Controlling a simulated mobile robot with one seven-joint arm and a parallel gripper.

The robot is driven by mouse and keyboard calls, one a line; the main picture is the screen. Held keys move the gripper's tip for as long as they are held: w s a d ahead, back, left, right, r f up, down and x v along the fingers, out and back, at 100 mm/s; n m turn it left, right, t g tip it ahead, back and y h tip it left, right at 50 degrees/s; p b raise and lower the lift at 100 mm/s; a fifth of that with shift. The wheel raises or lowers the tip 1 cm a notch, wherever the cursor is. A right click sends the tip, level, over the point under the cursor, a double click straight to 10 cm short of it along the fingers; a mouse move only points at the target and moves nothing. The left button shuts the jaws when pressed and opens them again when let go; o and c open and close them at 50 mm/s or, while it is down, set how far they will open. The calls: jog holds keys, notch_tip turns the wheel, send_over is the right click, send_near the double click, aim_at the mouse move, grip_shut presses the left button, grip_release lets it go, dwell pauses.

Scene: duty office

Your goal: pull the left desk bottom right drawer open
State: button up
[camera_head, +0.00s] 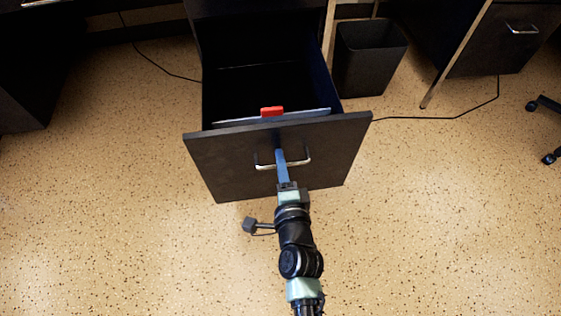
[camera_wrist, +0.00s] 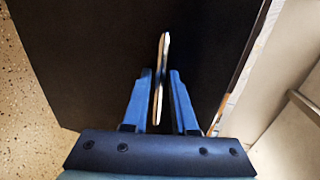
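The black drawer front (camera_head: 232,165) stands far out from the desk, and the drawer is open. The inside of the drawer shows from above. A silver bar handle (camera_head: 301,163) is on the front. My gripper (camera_head: 280,155) is at the middle of the handle. In the wrist view, the handle (camera_wrist: 161,62) stands between the two blue fingers of my gripper (camera_wrist: 160,72). A narrow dark gap shows on each side of the handle, so the fingers look open around it.
A red item (camera_head: 271,111) and a pale flat sheet or folder (camera_head: 308,115) are just behind the drawer front. A black waste bin (camera_head: 369,58) stands right of the drawer. Cables lie on the speckled floor (camera_head: 440,220), which is clear around my arm.

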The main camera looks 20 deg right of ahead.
jog(key=p+v, duration=0.2)
jog(key=v, duration=1.1)
jog(key=shift+p, duration=0.35)
